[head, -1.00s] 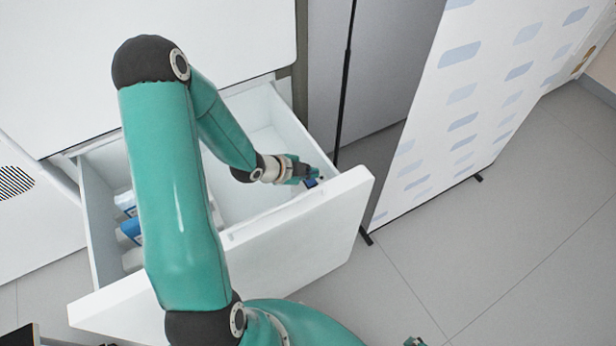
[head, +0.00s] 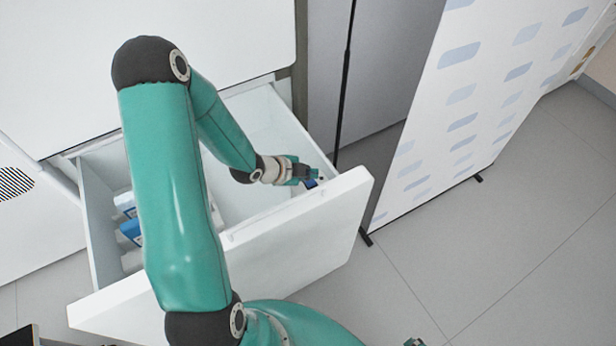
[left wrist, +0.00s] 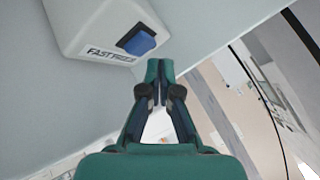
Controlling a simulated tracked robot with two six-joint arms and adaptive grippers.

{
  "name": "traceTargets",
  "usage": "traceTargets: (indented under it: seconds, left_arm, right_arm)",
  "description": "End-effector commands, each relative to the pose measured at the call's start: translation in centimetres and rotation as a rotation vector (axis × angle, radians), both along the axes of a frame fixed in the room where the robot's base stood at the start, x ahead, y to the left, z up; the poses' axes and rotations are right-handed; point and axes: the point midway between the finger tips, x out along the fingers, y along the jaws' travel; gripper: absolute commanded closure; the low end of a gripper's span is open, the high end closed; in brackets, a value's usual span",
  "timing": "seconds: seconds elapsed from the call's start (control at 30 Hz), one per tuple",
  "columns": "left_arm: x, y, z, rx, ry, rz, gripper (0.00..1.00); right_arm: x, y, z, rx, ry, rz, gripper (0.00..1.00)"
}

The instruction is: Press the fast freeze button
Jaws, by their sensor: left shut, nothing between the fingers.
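The fast freeze button (left wrist: 137,43) is a blue rectangle on a white box (left wrist: 95,28) marked "FAST FREEZE" in the left wrist view. In the head view, the blue button (head: 310,184) shows only as a small patch inside the open drawer, near its front right corner. My left gripper (head: 313,172) is shut and empty beside it. In the left wrist view, its closed fingertips (left wrist: 160,70) lie just below and right of the button, and contact cannot be judged. A small teal and dark tip (head: 415,342) at the bottom edge may be my right gripper, mostly cut off.
The white drawer (head: 300,232) stands pulled out from the white cabinet (head: 60,60). Blue and white packages (head: 130,228) lie in its left part, partly behind my left arm. A white patterned panel (head: 450,110) stands to the right. The grey floor there is clear.

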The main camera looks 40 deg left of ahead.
Motion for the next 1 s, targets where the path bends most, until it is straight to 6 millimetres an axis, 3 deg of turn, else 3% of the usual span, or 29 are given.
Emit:
traceTargets:
  seconds: [0.33, 1.0]
  left_arm:
    - [-0.3, 0.1, -0.8, 0.000, 0.000, 0.002, 1.00]
    - [-0.4, 0.1, -1.0, 0.000, 0.000, 0.002, 1.00]
  right_arm:
    - [0.0, 0.0, -1.1, 0.000, 0.000, 0.000, 0.10]
    - [0.0, 0.0, -1.3, 0.000, 0.000, 0.000, 0.10]
